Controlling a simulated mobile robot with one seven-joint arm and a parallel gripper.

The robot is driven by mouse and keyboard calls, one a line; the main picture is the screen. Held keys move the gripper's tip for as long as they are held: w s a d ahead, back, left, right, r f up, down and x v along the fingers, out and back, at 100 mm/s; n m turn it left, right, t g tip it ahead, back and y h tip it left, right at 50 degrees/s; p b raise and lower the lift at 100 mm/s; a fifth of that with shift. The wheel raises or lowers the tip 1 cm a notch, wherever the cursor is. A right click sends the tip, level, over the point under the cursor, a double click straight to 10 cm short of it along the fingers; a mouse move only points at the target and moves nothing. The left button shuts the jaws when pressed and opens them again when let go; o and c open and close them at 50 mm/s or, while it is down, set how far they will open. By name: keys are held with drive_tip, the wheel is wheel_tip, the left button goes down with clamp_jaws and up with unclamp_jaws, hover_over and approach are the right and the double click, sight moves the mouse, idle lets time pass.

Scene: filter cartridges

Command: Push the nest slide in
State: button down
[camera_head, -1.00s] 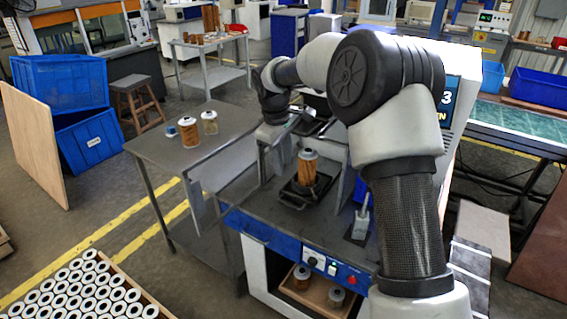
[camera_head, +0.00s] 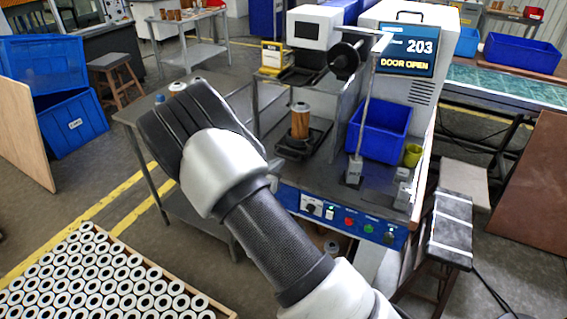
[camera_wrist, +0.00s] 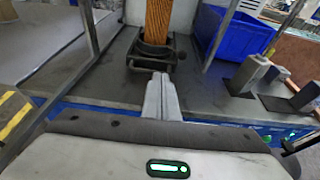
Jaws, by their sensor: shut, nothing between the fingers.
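The nest slide (camera_head: 318,140) is a black tray-like holder on the grey bench of the test machine. An orange-brown filter cartridge (camera_head: 300,122) with a pale cap stands upright in it. In the wrist view the nest slide (camera_wrist: 150,58) lies just beyond my gripper (camera_wrist: 161,77), with the lower part of the cartridge (camera_wrist: 158,20) above it. My gripper's fingers are together and empty, pointing at the near edge of the slide. I cannot tell whether they touch it. In the head view my gripper is hidden behind my arm.
The machine's screen (camera_head: 406,52) reads "DOOR OPEN". A blue bin (camera_head: 380,130) and a clamp-like post (camera_head: 354,168) stand right of the slide. Buttons line the blue front panel (camera_head: 345,215). A side table (camera_head: 140,112) is at left.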

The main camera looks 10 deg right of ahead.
sight(295, 151)
drive_tip(key=x, duration=0.9)
drive_tip(key=shift+w+d+f, duration=0.1)
drive_tip(key=shift+w+d, duration=0.15)
drive_tip(key=shift+w, duration=0.05)
